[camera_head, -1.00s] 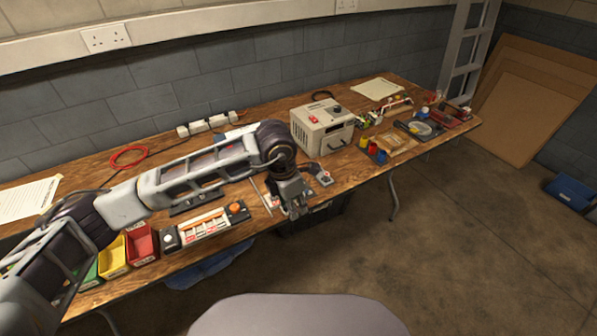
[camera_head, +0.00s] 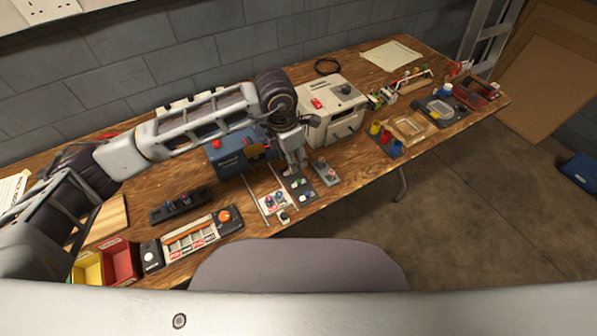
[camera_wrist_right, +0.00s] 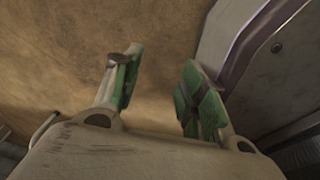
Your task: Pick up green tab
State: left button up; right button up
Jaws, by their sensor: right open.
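I cannot make out a green tab for certain in either view. In the head view, my left arm reaches across the bench, and its gripper (camera_head: 296,160) points down over the small dark panel (camera_head: 300,187) with light fittings. Its fingers are too small to tell open from shut. A pale panel (camera_head: 272,203) with red and blue knobs lies just left of it. In the right wrist view, my right gripper (camera_wrist_right: 160,70) is open and empty, with green pads on its fingers, against a blurred brown surface. It does not show in the head view.
A beige box (camera_head: 335,122) stands right behind the left gripper, and a blue box (camera_head: 237,153) stands to its left. A dark strip (camera_head: 181,204), an orange-knobbed unit (camera_head: 192,241) and red and yellow bins (camera_head: 121,262) line the left front.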

pick_arm(q)
jog(key=w, duration=0.1)
send_over(298, 181)
jog(key=f, duration=0.7)
jog(key=shift+s+a+f, duration=0.15)
jog(key=shift+a+f, duration=0.05)
jog(key=shift+f, duration=0.8)
notch_tip(298, 181, down, 4)
jog(key=shift+r+p, duration=0.25)
jog(key=shift+p, duration=0.1)
jog(key=shift+w+d+f, duration=0.15)
jog(key=shift+w+f, duration=0.05)
jog(key=shift+f, duration=0.35)
jog(key=c, duration=0.8)
pick_arm(e)
jog(key=shift+s+a+r, duration=0.1)
jog(key=shift+s+a, duration=0.1)
jog(key=shift+a, duration=0.25)
